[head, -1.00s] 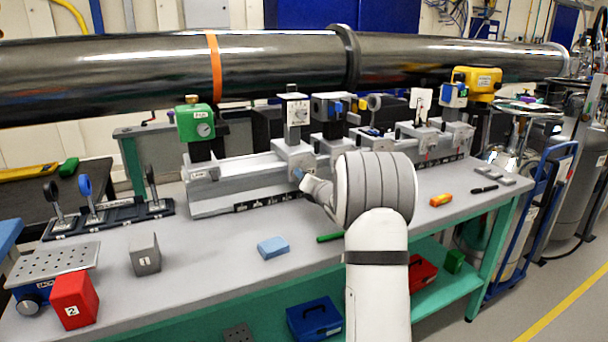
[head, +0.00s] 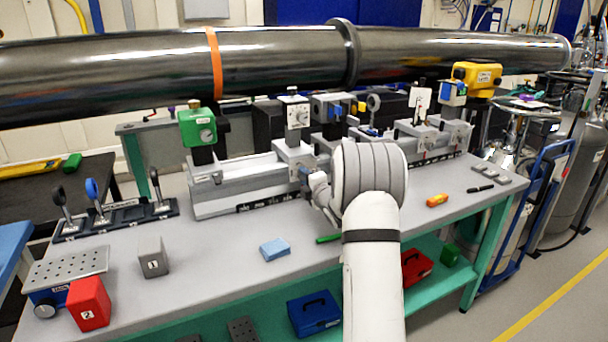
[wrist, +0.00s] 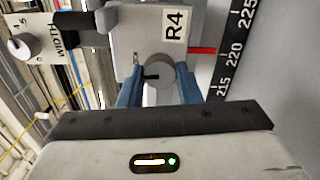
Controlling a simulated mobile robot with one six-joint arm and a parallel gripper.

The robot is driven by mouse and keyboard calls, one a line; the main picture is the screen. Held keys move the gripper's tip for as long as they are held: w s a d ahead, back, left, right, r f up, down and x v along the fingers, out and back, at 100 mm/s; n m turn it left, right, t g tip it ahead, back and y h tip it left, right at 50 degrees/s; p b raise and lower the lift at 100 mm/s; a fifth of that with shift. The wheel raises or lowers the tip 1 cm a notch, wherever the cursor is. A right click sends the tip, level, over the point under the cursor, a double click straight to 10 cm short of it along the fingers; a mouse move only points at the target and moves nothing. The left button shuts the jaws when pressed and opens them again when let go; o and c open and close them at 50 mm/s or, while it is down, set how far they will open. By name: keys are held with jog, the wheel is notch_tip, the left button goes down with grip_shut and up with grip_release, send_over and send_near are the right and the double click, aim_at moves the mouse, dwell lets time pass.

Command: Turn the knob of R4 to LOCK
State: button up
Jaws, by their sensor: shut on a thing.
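The R4 carriage (head: 294,158) sits on the long rail in the head view, and its R4 label (wrist: 174,25) reads clearly in the wrist view. Its round grey knob (wrist: 164,82) has a dark mark that points left in the wrist view. My gripper (wrist: 159,92) has its blue fingers on either side of the knob and is shut on it. In the head view my gripper (head: 307,178) is at the front of the carriage, and the knob is hidden. I cannot read any LOCK lettering.
A WIDTH dial unit (head: 296,112) stands on a post above R4. A scale (wrist: 233,55) runs along the rail, with a red pointer (wrist: 202,50) near 220. The large pipe (head: 270,62) crosses behind.

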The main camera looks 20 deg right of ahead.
jog(key=shift+m+p, duration=0.3)
jog(key=shift+m, duration=0.3)
jog(key=shift+f, duration=0.1)
jog(key=o, duration=1)
jog(key=s, duration=0.7)
jog(key=shift+s+d, duration=0.15)
jog(key=shift+s, duration=0.25)
